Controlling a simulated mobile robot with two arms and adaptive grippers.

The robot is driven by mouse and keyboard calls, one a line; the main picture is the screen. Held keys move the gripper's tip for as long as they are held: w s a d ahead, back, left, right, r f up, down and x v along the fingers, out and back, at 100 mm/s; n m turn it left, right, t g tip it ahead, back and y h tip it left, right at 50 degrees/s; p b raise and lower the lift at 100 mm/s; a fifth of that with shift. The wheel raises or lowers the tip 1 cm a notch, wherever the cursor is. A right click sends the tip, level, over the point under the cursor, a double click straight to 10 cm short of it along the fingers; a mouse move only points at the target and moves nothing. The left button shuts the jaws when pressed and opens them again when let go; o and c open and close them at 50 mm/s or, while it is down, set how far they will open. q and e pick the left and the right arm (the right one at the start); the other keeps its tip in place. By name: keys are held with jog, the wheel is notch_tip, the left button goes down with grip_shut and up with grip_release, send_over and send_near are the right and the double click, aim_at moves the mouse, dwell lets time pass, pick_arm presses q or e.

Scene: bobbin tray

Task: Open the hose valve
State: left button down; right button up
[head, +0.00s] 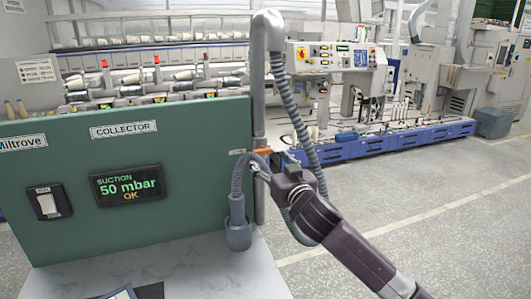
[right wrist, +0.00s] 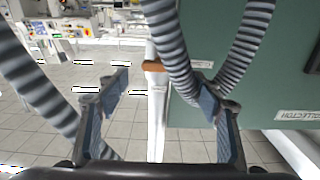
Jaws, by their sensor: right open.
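The hose valve shows as an orange piece (head: 263,151) on the grey standpipe (head: 259,110), at the right edge of the green collector panel. In the right wrist view the orange piece (right wrist: 154,66) lies ahead, between the finger lines. My right gripper (head: 272,166) is at the valve, partly hiding it in the head view. In the right wrist view its jaws (right wrist: 163,98) are apart, and a grey ribbed hose (right wrist: 172,50) passes close to the right finger. I cannot tell whether they touch. My left gripper is out of view.
The green panel (head: 200,130) carries a switch (head: 48,202) and a display (head: 128,185) reading "SUCTION 50 mbar OK". A long hose (head: 300,130) hangs beside the pipe. Floor at right is open.

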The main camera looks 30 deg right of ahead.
aim_at(264, 153)
jog(key=x, duration=0.2)
jog(key=shift+w, duration=0.4)
jog(key=shift+w+d+f+p, duration=0.1)
jog(key=shift+w+d+p, duration=0.15)
jog(key=shift+w, duration=0.35)
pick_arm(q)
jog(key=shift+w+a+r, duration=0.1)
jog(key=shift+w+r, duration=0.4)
pick_arm(e)
jog(key=c, duration=1.2)
